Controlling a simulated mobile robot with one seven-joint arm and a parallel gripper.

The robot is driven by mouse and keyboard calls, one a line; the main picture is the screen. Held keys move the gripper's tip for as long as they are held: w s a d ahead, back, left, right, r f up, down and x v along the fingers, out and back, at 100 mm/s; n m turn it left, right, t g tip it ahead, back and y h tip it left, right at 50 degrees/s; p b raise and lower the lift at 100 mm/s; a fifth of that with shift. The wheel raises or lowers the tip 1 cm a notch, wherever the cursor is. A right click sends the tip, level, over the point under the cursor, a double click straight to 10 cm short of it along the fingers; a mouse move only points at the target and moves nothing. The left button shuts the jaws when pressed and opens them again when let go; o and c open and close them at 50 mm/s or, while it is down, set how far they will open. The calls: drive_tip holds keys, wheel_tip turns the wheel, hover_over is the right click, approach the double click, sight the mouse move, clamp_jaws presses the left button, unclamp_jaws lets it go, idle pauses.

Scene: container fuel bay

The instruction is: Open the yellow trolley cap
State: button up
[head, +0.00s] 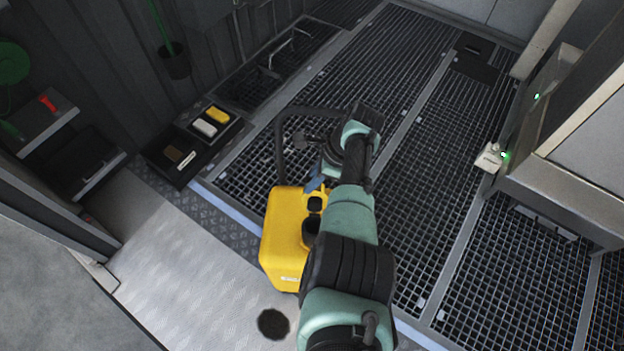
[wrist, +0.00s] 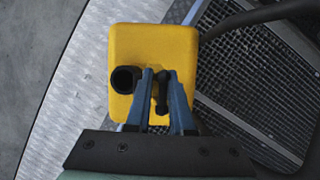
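The yellow trolley (head: 283,240) has a boxy yellow body with black fittings on its top. Its yellow top also shows in the wrist view (wrist: 150,45). A round black fitting (wrist: 125,79) stands on the left there, and a narrower black piece (wrist: 161,92), perhaps the cap or its handle, lies between my fingers. My gripper (wrist: 160,76) has two blue fingers held apart, one on each side of that piece. I cannot tell whether they touch it. In the head view my gripper (head: 317,183) is at the trolley's top, partly hidden by my arm.
A black tube handle (head: 283,135) rises behind the trolley. Metal grating (head: 410,60) covers the floor behind and to the right. A tray with yellow and white blocks (head: 214,122) lies at the left.

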drive_tip(key=shift+o, duration=1.3)
drive_tip(key=shift+w, duration=0.1)
drive_tip(key=p+v, duration=0.4)
drive_tip(key=v, duration=0.9)
